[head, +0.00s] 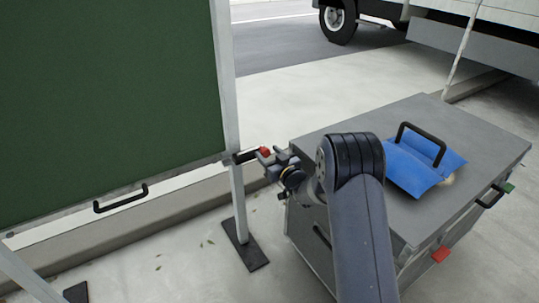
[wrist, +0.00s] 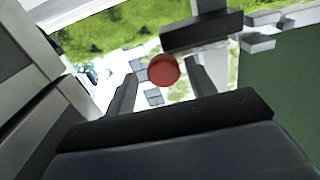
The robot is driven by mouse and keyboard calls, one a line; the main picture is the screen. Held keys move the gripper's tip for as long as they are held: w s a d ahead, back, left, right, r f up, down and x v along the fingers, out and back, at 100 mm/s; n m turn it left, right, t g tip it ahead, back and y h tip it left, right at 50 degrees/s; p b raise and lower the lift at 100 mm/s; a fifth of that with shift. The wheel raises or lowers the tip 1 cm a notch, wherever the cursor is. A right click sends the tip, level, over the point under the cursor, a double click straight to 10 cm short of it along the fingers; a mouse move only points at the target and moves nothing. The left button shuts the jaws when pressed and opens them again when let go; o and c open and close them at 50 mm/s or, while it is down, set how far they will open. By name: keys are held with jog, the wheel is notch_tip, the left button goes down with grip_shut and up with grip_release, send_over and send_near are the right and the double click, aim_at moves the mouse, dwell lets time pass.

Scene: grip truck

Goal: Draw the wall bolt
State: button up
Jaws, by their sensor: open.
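The wall bolt shows as a red knob (head: 265,151) on a dark bracket (head: 244,156), at the right post of the green wall panel (head: 105,90). In the wrist view the round red knob (wrist: 163,70) lies between my two fingers, below a black block (wrist: 201,34). My gripper (head: 279,160) is open, close to the knob on its right side in the head view. In the wrist view (wrist: 164,76) a gap shows on each side of the knob. I cannot tell whether a finger touches it.
A grey cart (head: 425,115) stands at right, bearing a blue bag (head: 418,172) with a black handle (head: 419,140). The panel has a black handle (head: 121,198) low down. The post (head: 239,205) stands on a dark foot. A truck (head: 400,12) is behind.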

jog(key=p+v, duration=0.2)
jog(key=v, duration=0.8)
jog(key=shift+s+d, duration=0.3)
jog(key=b+x, duration=0.2)
jog(key=x, duration=0.8)
jog(key=shift+w+a, duration=0.2)
jog(key=shift+a, duration=0.15)
jog(key=shift+s+a+r+p, duration=0.15)
jog(key=shift+a+p, duration=0.25)
jog(key=shift+a, duration=0.1)
jog(key=shift+s, duration=0.25)
jog(key=shift+s+d, duration=0.3)
jog(key=shift+s, duration=0.15)
